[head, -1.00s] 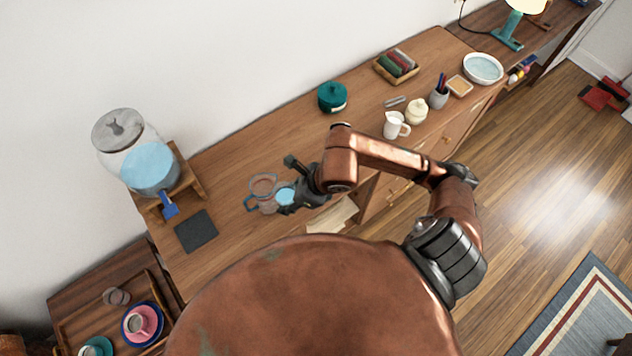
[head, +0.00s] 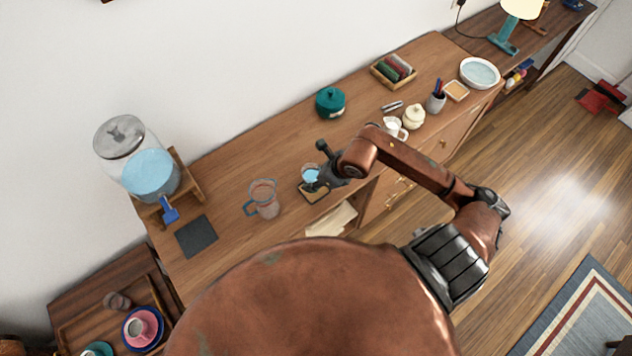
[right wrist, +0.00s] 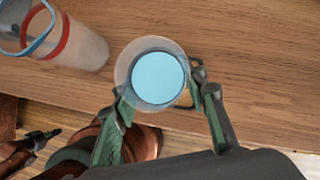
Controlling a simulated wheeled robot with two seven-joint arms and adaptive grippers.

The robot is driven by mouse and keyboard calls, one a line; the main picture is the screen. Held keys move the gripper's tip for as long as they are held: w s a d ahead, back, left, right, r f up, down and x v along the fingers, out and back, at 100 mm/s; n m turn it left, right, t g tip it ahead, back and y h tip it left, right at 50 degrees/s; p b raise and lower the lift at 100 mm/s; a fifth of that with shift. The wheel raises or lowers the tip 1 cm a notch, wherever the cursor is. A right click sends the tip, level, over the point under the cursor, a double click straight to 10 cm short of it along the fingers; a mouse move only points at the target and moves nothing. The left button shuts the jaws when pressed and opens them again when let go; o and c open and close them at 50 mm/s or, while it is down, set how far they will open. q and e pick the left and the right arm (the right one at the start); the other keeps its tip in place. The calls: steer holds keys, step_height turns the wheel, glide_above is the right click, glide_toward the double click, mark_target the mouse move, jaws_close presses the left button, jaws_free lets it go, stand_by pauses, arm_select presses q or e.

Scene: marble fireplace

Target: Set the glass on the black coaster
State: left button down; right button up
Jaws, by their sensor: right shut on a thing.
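The glass (head: 310,174), clear with blue liquid, is in my right gripper (head: 322,180). In the right wrist view the glass (right wrist: 158,78) stands between the two fingers of the gripper (right wrist: 165,103), which is shut on it. A small dark square with a tan edge (head: 316,196) lies under or just in front of the glass, partly hidden by the gripper. I cannot tell whether the glass touches it. A larger flat black square (head: 196,236) lies bare at the left, by the drink dispenser. My left gripper is not in view.
A clear pitcher (head: 264,200) with a blue handle stands just left of the glass. The dispenser (head: 148,172) is further left. A teal pot (head: 330,102) stands behind; a cream jug (head: 394,130) is to the right. Wood behind the glass is clear.

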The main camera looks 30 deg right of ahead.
steer(key=shift+w+d+f, duration=0.2)
steer(key=shift+d+f, duration=0.1)
steer(key=shift+f, duration=0.1)
steer(key=shift+w+d+f, duration=0.1)
steer(key=shift+d+f, duration=0.05)
steer(key=shift+f, duration=0.8)
steer(key=shift+w+d+f, duration=0.1)
steer(key=shift+d+f, duration=0.05)
steer(key=shift+f, duration=0.8)
steer(key=o, duration=1.4)
steer(key=shift+s, duration=0.1)
steer(key=shift+o, duration=0.2)
steer(key=v, duration=1.2)
steer(key=shift+a, duration=0.15)
